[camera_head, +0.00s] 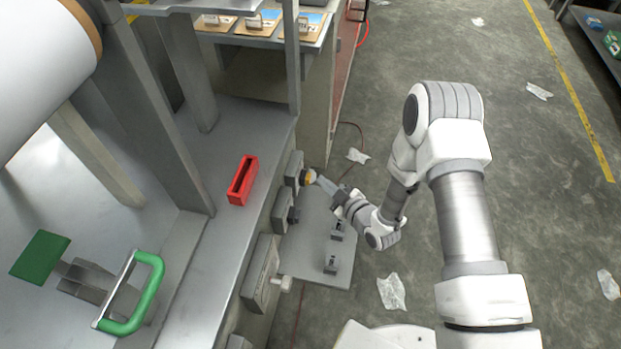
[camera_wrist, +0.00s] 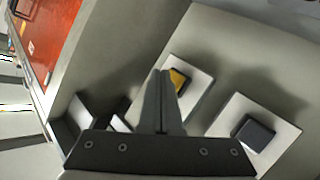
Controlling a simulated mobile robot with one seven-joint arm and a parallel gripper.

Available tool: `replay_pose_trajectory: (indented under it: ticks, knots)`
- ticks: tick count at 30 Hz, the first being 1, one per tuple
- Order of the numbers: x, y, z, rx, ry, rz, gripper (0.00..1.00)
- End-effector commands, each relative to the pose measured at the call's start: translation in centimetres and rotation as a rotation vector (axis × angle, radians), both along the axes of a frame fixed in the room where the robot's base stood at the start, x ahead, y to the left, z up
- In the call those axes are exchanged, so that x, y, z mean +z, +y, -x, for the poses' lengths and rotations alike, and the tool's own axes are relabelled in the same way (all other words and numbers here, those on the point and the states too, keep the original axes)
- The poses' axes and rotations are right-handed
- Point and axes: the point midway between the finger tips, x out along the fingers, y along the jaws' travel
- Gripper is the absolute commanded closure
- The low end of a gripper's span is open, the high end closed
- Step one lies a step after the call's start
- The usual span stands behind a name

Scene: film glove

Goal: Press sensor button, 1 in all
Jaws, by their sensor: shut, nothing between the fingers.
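A yellow-orange button (camera_head: 309,176) sits on a grey box (camera_head: 293,168) on the side of the machine. In the wrist view the yellow button (camera_wrist: 179,80) shows on its pale plate, partly hidden behind my fingers. A second box beside it carries a dark button (camera_head: 294,214), also clear in the wrist view (camera_wrist: 255,133). No label tells which one is the sensor button. My gripper (camera_head: 317,180) is shut and empty. Its fingertips (camera_wrist: 160,73) are right at the yellow button; I cannot tell whether they touch it.
A grey shelf (camera_head: 310,258) with small black fixtures lies below my wrist. A red tray (camera_head: 242,181) rests on the machine ledge. A larger grey box (camera_head: 260,272) with a knob is nearer. Plastic scraps (camera_head: 391,291) lie on the open floor to the right.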

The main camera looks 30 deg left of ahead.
Motion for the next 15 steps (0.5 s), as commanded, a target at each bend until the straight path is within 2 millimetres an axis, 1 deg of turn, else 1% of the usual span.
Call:
replay_pose_trajectory:
  ticks: [6, 15]
  knots:
    - [-0.09, 0.68, 0.23, 0.001, 0.0, 0.0, 1.0]
    - [-0.01, 0.74, 0.25, 0.0, 0.0, 0.0, 1.0]
